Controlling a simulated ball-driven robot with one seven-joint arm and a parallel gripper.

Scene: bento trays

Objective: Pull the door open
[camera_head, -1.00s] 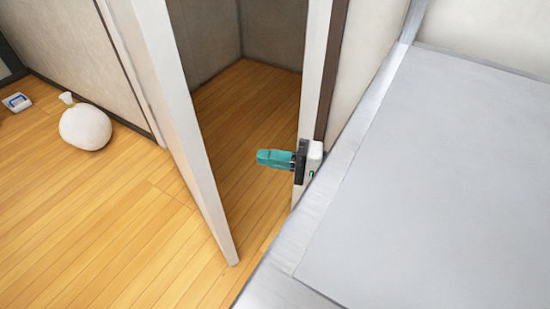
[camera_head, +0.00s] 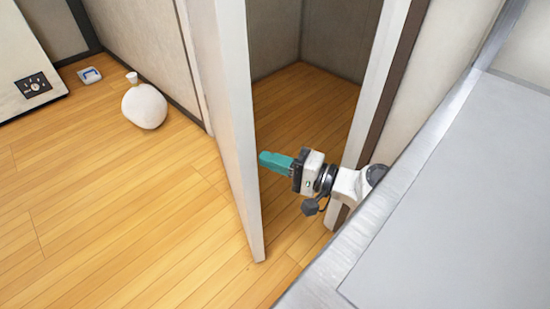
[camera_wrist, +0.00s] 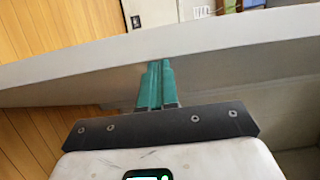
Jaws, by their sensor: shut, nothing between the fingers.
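The white door (camera_head: 232,120) stands partly open on the left of the doorway in the head view, its lower corner over the wooden floor. It also crosses the wrist view as a pale slanting panel (camera_wrist: 80,75). My gripper (camera_head: 262,158), with teal fingers, reaches in from the right through the opening, its tips close to the inner side of the door. In the wrist view the teal fingers (camera_wrist: 157,65) are together and empty, their tips at the door's edge. I cannot tell whether they touch it. No handle shows.
The door frame (camera_head: 385,80) stands to the right of the opening. A grey surface (camera_head: 460,190) fills the right side. A white round vase-like object (camera_head: 145,106) and a small blue-and-white item (camera_head: 89,75) lie on the floor at left. The floor (camera_head: 110,210) before the door is clear.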

